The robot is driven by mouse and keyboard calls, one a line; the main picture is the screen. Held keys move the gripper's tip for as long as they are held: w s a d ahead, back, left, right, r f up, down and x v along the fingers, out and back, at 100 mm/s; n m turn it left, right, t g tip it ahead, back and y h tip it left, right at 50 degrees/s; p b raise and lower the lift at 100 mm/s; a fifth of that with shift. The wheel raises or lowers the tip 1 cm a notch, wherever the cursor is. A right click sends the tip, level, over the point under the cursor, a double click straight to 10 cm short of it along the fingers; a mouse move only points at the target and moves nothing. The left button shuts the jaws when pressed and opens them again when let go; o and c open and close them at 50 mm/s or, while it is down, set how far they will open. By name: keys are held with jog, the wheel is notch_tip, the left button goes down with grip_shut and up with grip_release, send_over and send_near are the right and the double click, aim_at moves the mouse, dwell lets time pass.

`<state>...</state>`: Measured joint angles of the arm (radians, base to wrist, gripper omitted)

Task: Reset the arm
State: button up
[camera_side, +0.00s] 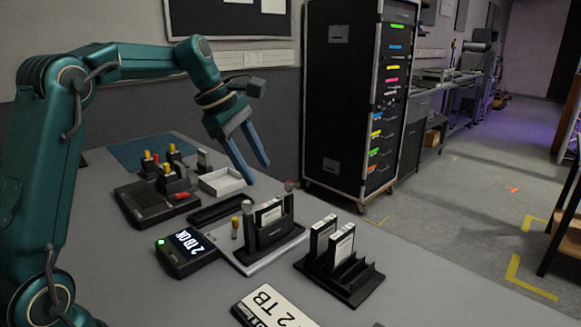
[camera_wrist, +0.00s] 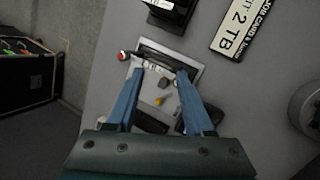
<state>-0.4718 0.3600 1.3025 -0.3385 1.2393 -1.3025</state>
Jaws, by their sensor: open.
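My gripper (camera_side: 257,172) is open and empty, raised above the table, its two blue fingers pointing down. In the wrist view my gripper (camera_wrist: 160,74) frames the region of a black upright holder (camera_side: 272,232) on a light base plate (camera_side: 240,264). A drive-like cartridge (camera_side: 270,213) stands in that holder. In the wrist view the base plate (camera_wrist: 198,73) lies beyond and between the fingers, which partly cover it. No contact between the fingers and any object shows.
A black rack (camera_side: 365,277) holds two upright cartridges (camera_side: 341,244). A "2 TB" sign (camera_side: 275,308) lies in front. A white tray (camera_side: 222,181) and a black block unit (camera_side: 158,203) stand behind. A tall cabinet (camera_side: 350,100) stands beyond.

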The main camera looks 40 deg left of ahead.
jog(key=s+d+r+m+t+y, duration=0.1)
jog(key=s+d+r+m, duration=0.2)
jog(key=s+d+m, duration=0.7)
jog(key=s+f+m+y, duration=0.1)
jog(key=s+f+m, duration=0.6)
jog(key=s+m, duration=0.3)
jog(key=shift+d+f+m, duration=0.25)
jog(key=shift+f+m, duration=0.05)
jog(key=shift+m, duration=0.3)
